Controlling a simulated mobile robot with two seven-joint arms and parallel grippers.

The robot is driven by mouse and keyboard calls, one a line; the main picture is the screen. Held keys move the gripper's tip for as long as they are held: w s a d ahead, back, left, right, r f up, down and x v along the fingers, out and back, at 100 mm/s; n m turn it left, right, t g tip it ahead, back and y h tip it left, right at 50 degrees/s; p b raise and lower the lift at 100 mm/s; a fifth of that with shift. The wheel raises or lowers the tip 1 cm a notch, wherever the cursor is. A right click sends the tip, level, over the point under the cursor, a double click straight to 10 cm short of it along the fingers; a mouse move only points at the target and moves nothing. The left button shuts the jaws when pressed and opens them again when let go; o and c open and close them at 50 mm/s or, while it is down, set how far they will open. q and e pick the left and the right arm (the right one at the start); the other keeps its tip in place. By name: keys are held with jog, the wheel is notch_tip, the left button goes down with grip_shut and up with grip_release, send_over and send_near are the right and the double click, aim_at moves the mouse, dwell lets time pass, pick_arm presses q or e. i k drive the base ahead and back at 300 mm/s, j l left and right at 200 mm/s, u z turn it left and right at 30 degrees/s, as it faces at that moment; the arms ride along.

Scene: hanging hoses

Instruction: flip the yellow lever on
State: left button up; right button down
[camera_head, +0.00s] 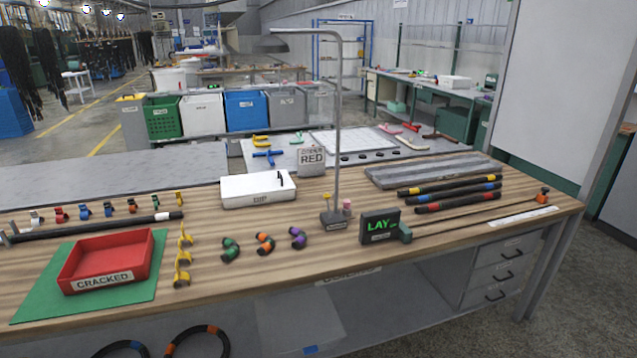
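A small yellow lever (326,197) stands on the grey base (334,220) of a tall lamp post (338,120), near the middle of the wooden bench. It looks upright, but it is too small to tell its exact setting. A small pinkish cylinder (347,207) sits beside it. The lamp's arm (305,31) reaches left at the top, and I cannot see any light from it. Neither of my grippers is in view.
A black display (380,226) reading "LAY" stands right of the base; a "RED" sign (312,161) is behind. Striped hoses (450,187) lie right.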

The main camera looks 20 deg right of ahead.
aim_at(326, 196)
jog(key=i+j+z, duration=0.3)
jog(key=i+j, duration=0.45)
jog(key=i+j+z, duration=0.35)
jog(key=i+j, duration=0.45)
jog(key=j, duration=0.1)
